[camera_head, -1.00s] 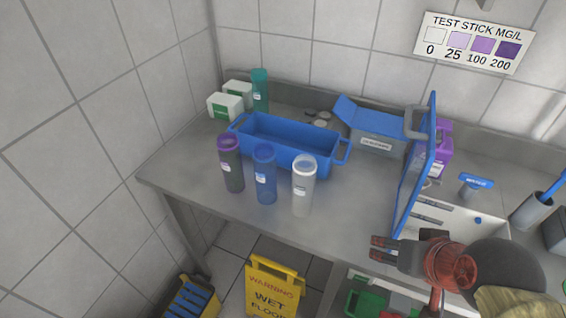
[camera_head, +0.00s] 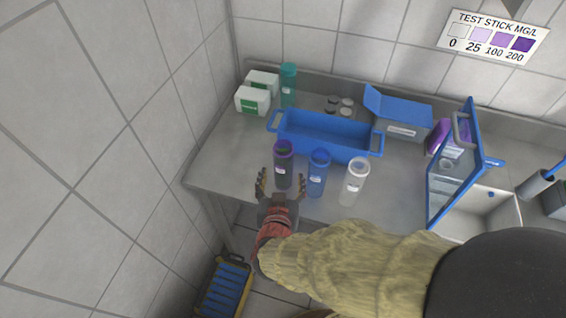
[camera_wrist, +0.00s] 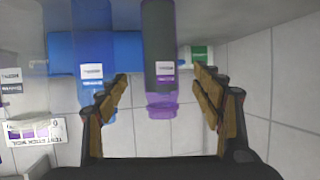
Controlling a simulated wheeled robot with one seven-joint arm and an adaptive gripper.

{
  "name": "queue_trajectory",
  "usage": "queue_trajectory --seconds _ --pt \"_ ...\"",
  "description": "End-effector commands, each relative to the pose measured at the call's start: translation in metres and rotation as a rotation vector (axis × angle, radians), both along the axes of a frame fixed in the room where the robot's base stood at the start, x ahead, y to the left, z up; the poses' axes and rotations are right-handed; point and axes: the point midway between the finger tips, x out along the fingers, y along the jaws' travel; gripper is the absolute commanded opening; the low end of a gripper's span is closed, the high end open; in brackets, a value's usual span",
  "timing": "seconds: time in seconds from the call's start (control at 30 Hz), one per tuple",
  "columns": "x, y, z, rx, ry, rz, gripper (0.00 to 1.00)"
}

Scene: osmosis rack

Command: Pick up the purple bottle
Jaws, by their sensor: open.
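The purple bottle (camera_head: 283,164), dark-bodied with a purple cap and a white label, stands upright near the table's front edge, leftmost of a row of three. My gripper (camera_head: 280,183) is open and empty just in front of it, one finger to each side. In the wrist view, which is upside down, the bottle (camera_wrist: 160,48) appears between the open fingers (camera_wrist: 160,76), with space on both sides. I cannot tell whether the fingertips reach around it. The blue bottle (camera_head: 318,174) stands close to its right and shows beside the left finger in the wrist view (camera_wrist: 94,50).
A white bottle (camera_head: 354,182) stands right of the blue one. A blue bin (camera_head: 330,145) is right behind the row. White boxes (camera_head: 252,101) and a teal bottle (camera_head: 288,88) stand at the back left. A blue-framed upright panel (camera_head: 456,165) is at right.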

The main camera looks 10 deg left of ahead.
Motion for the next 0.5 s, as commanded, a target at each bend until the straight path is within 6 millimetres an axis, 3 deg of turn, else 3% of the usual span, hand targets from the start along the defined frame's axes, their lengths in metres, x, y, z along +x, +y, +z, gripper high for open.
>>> queue_trajectory --seconds 0.5 --pt "0.049 0.009 -0.023 -0.008 -0.014 -0.013 0.67"
